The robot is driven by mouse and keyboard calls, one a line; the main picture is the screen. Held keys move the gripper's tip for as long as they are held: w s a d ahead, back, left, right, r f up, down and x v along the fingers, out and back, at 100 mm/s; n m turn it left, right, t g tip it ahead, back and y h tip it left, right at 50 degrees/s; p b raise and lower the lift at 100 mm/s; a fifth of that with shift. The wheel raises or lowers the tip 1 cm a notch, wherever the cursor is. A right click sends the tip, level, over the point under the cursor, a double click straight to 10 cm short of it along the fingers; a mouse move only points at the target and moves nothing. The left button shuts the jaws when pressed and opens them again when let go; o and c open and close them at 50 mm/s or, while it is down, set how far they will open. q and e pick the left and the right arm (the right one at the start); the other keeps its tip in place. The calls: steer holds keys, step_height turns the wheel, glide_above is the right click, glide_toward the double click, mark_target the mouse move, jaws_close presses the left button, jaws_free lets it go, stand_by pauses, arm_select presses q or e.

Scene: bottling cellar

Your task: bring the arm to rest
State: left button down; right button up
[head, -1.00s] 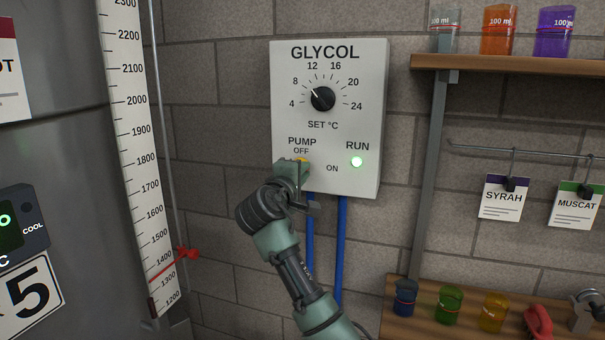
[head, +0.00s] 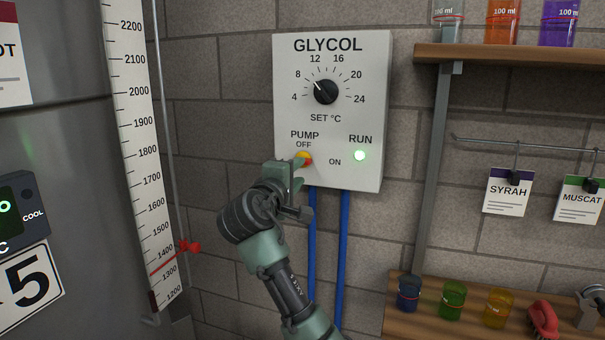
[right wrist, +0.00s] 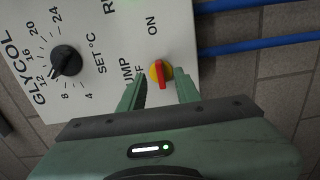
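The glycol box (head: 350,120) hangs on the block wall. Its pump switch (head: 303,159) is a yellow knob with a red handle. In the right wrist view the handle of the pump switch (right wrist: 160,74) lies along the line toward the ON mark. The green run lamp (head: 360,155) is lit. My right gripper (head: 289,176) is just below and left of the switch, in front of the box. My left gripper is not in view.
A steel tank (head: 60,130) with a level scale (head: 140,150) stands at left. Blue pipes (head: 343,250) run down from the box. At right are a shelf (head: 530,54) with beakers, hanging cards (head: 508,192) and a lower wooden shelf (head: 395,322) with several small jars.

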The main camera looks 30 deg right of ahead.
steer(key=shift+v, duration=0.95)
